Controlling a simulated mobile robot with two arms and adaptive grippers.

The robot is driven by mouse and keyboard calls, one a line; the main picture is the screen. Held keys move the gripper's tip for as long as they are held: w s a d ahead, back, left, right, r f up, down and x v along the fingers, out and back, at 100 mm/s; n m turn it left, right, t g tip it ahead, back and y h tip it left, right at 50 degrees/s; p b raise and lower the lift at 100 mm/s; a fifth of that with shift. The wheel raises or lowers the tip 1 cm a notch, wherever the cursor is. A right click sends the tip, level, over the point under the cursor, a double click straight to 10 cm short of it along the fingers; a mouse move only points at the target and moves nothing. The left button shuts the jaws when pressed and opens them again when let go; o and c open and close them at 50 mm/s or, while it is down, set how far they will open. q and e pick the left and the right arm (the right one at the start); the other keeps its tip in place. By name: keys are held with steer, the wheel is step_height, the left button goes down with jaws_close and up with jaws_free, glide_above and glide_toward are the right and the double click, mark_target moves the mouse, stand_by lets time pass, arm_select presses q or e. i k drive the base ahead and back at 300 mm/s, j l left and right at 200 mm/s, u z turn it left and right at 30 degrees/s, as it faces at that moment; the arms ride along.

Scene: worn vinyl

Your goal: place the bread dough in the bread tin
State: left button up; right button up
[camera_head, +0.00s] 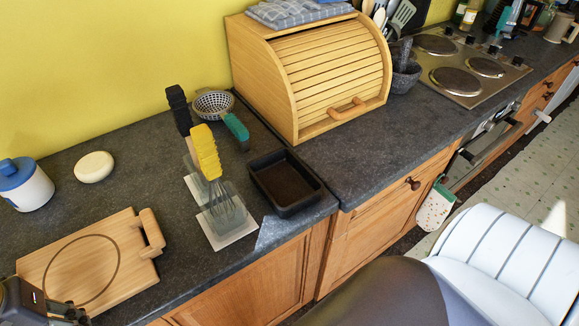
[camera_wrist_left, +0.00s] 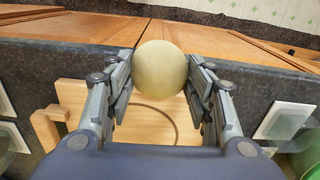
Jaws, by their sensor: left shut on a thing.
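My left gripper (camera_wrist_left: 160,85) is shut on a smooth, pale cream ball, which I take to be the bread dough (camera_wrist_left: 160,66). The fingers press on both its sides, over the wooden board. In the head view the left gripper (camera_head: 70,314) is at the bottom left corner, partly cut off, and the held ball does not show. The bread tin (camera_head: 314,186) is a dark rectangular pan, standing empty on the counter near its front edge, well to the right of the gripper. The right gripper is not in view.
The wooden board (camera_head: 128,240) lies under the left gripper. Tall upright whisks, one yellow-handled (camera_head: 206,150) and one black-handled (camera_head: 180,110), stand between board and tin. A cream flattened round thing (camera_head: 94,166), a blue-lidded jar (camera_head: 27,186), a strainer (camera_head: 213,104) and a bread box (camera_head: 270,85) stand behind.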

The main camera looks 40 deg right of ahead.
mark_target(284, 186)
steer(key=l+u, duration=0.1)
steer(key=l, duration=0.4)
steer(key=k+l+u, duration=0.1)
steer(key=l, duration=0.35)
steer(key=k+l+u, duration=0.1)
steer(key=l, duration=0.4)
steer(key=k+l, duration=0.1)
steer(key=l, duration=0.35)
steer(key=l+u, duration=0.25)
steer(key=l, duration=0.75)
steer(key=i, duration=0.2)
